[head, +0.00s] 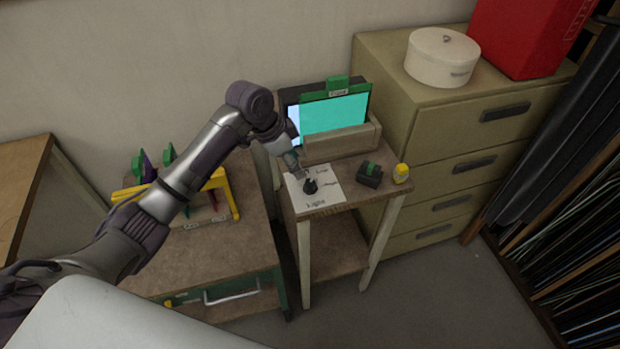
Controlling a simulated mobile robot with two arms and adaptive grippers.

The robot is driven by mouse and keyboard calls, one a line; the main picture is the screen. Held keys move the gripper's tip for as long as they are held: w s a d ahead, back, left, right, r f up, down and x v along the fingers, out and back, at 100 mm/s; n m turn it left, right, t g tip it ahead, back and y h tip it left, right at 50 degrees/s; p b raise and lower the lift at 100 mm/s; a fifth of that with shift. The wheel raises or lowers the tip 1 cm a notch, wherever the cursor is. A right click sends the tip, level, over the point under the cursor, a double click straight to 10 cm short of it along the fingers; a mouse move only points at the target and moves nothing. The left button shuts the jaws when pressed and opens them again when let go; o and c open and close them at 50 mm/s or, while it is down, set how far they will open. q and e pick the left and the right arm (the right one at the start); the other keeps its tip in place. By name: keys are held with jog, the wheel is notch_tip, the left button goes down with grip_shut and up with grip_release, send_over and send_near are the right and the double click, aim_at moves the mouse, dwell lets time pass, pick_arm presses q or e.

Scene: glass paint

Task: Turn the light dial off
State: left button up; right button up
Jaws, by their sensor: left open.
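The light dial (310,187) is a small black knob on a white plate (329,195) marked "Light", at the left front of a small side table (378,205). Other small labels on the plate are too small to read with certainty. My left arm reaches in from the left. My left gripper (298,171) is open just above and behind the dial, pointing down at it. Whether its fingertips touch the knob I cannot tell. My right gripper is not in view.
A wooden holder (345,142) with a cyan-and-green panel stands behind the plate. A dark box with a green top (369,174) and a yellow-capped bottle (401,173) sit to the right. A cabinet (395,75) stands behind. A yellow rack (232,196) is under my arm.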

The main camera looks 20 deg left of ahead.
aim_at(310, 182)
pick_arm(q)
jog(key=p+x, duration=0.1)
jog(key=x, duration=0.7)
jog(key=shift+d+f, duration=0.1)
jog(key=shift+f, duration=0.25)
grip_shut()
jog(key=shift+r+n+p, duration=0.2)
jog(key=shift+n+p, duration=0.2)
jog(key=shift+p, duration=0.3)
jog(key=n+p, duration=0.2)
jog(key=n+t+y+p, duration=0.1)
jog(key=p, duration=0.1)
jog(key=shift+s+d+r+n+p, duration=0.1)
jog(key=shift+d+r+n+p, duration=0.05)
jog(key=shift+n+p, duration=0.25)
jog(key=shift+n+t+y+p, duration=0.3)
jog(key=shift+n+y+p, duration=0.2)
jog(key=shift+n+p, duration=0.6)
jog(key=shift+f+n+y+p, duration=0.2)
jog(key=shift+n+y+p, duration=0.2)
jog(key=shift+n+p, duration=0.55)
jog(key=shift+n, duration=0.25)
